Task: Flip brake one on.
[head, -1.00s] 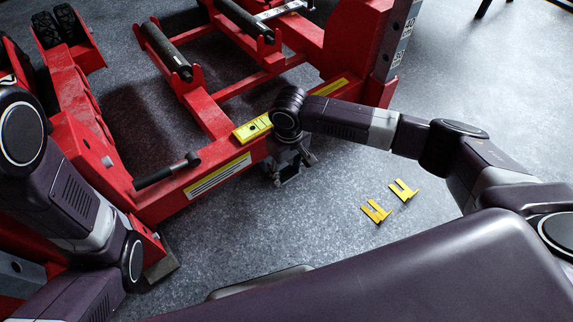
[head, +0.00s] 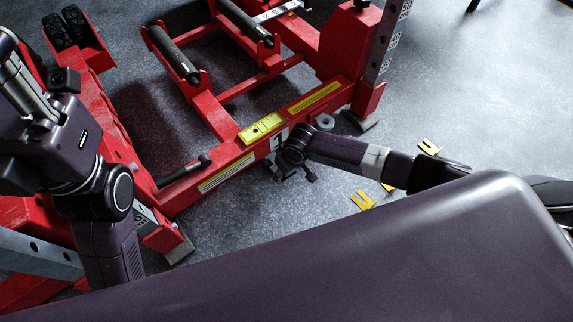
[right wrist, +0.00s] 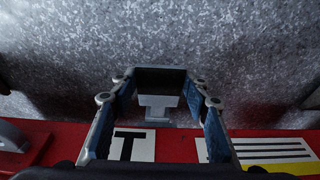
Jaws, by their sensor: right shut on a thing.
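A white plate with a black 1 (head: 279,137) is on the red beam beside the yellow block. It shows upside down in the right wrist view (right wrist: 130,145). My right gripper (head: 285,170) is at the beam's near side, just below this plate.
The red jack frame has rollers (head: 178,55), a yellow block (head: 261,128) and a black-handled lever (head: 185,170). Yellow forked pieces (head: 363,201) lie on the grey floor, one (head: 430,147) farther right. A red post (head: 375,70) stands behind. The floor to the right is open.

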